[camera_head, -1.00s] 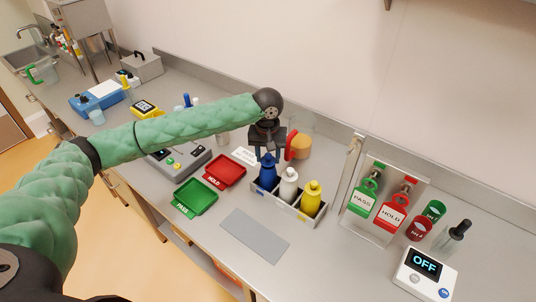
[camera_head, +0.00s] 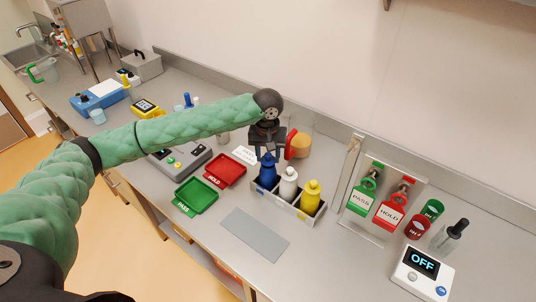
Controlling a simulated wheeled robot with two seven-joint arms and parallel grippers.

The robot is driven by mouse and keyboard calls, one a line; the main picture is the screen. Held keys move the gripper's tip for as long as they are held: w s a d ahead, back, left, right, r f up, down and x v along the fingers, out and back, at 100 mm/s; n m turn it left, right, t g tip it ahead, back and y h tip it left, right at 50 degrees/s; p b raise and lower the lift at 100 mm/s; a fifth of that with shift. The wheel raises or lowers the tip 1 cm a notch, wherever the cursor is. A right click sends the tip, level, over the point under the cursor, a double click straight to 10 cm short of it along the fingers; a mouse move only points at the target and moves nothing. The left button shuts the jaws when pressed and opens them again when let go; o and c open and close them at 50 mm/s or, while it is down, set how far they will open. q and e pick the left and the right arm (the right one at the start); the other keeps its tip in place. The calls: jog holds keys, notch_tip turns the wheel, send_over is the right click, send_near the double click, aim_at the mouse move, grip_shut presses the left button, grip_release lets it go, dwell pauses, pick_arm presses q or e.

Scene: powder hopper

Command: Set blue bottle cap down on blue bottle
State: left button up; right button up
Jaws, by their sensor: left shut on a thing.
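The blue bottle (camera_head: 267,173) stands upright in the left place of a grey rack (camera_head: 288,207), beside a white bottle (camera_head: 289,182) and a yellow bottle (camera_head: 311,196). My left gripper (camera_head: 267,152) points down right over the blue bottle's top, shut on the blue bottle cap (camera_head: 268,158). The cap is at the bottle's neck, and the fingers partly hide it. I cannot tell whether the cap is seated or just above the neck. My right gripper is not in view.
A red HOLD tray (camera_head: 225,171) and a green PASS tray (camera_head: 196,195) lie left of the rack. An orange-lidded jar (camera_head: 299,144) stands close behind the gripper. A clear stand with PASS and HOLD tags (camera_head: 389,208) is to the right. A grey mat (camera_head: 255,235) lies bare in front.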

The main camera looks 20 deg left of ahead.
aim_at(268, 154)
pick_arm(q)
jog(key=shift+f+p, duration=0.35)
jog(key=shift+f, duration=0.15)
dwell(0.4)
jog(key=o, duration=1.6)
jog(key=shift+r, duration=0.1)
jog(key=shift+r+p, duration=1.05)
jog(key=shift+p, duration=0.3)
jog(key=shift+r+p, duration=0.45)
jog(key=shift+r, duration=1.4)
